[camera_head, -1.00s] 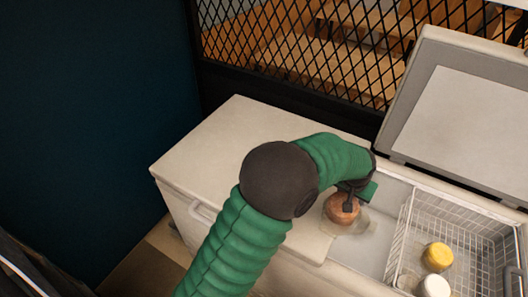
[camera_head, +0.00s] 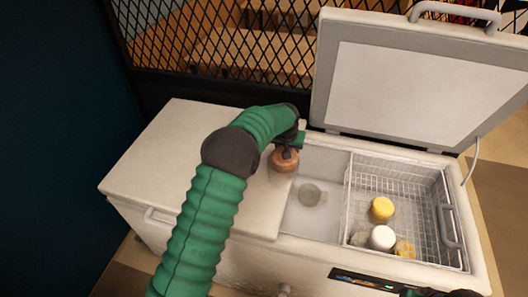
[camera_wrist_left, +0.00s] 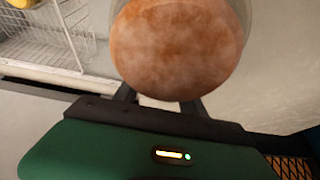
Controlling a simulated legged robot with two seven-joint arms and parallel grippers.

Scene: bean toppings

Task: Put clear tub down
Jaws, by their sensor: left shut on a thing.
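The clear tub (camera_head: 285,160) has brown contents, and my left gripper (camera_head: 288,150) is shut on it. In the head view it is over the right edge of the closed left lid of the white chest freezer, beside the open part. In the left wrist view the tub (camera_wrist_left: 175,45) fills the top middle, with a clear rim around the brown. The dark fingers (camera_wrist_left: 160,103) are partly hidden behind it. I cannot tell whether the tub touches the lid. A round translucent thing (camera_head: 310,194) is in the freezer's left open compartment.
The white chest freezer (camera_head: 150,165) has a raised right lid (camera_head: 405,85). A wire basket (camera_head: 415,185) holds a yellow-topped tub (camera_head: 381,208), a white-topped tub (camera_head: 382,237) and other small things. Bare floor shows in the left compartment. A black mesh (camera_head: 220,45) stands behind.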

